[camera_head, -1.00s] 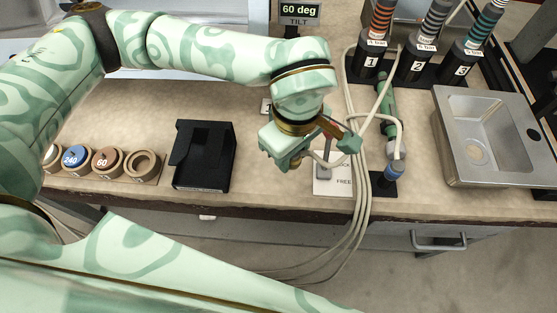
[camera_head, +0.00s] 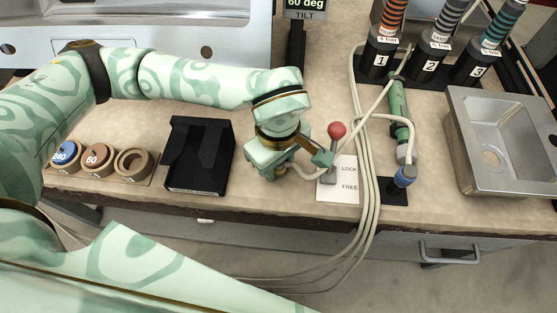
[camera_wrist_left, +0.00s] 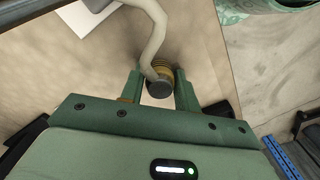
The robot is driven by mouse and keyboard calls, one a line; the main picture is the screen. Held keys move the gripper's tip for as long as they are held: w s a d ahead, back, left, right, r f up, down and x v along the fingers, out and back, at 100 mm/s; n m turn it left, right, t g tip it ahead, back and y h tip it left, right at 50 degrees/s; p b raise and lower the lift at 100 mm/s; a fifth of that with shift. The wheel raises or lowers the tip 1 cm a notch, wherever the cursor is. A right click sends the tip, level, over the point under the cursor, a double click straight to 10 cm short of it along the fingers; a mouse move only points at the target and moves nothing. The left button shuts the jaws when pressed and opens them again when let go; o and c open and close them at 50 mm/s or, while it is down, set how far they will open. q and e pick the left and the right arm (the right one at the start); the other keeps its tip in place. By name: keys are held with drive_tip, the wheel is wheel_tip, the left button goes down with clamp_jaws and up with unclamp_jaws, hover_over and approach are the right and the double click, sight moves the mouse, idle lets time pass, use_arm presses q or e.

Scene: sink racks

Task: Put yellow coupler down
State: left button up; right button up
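My left gripper (camera_head: 300,166) is low over the front of the bench, between the black tray and the lever. In the left wrist view, the left gripper's fingers (camera_wrist_left: 160,88) stand apart. The yellow coupler (camera_wrist_left: 160,69), a ribbed yellow-brown piece with a dark round end and a pale hose, is between them. A gap shows on its left side; it is close to the right finger. In the head view the gripper mostly hides the coupler. I cannot tell whether the coupler touches the bench. My right gripper is not in view.
A red-knobbed lever (camera_head: 336,131) stands on a LOCK/FREE card (camera_head: 343,190), right of the gripper. Hoses (camera_head: 366,205) hang over the front edge. A black tray (camera_head: 199,185) and ring holders (camera_head: 133,162) are left. A green tool with a blue coupler (camera_head: 405,176) and a sink (camera_head: 463,140) are right.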

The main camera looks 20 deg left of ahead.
use_arm(q)
drive_tip(key=o, duration=0.3)
drive_tip(key=shift+o, duration=0.2)
wheel_tip(320, 180, up, 12)
drive_tip(key=p, duration=0.4)
drive_tip(key=shift+r, duration=0.2)
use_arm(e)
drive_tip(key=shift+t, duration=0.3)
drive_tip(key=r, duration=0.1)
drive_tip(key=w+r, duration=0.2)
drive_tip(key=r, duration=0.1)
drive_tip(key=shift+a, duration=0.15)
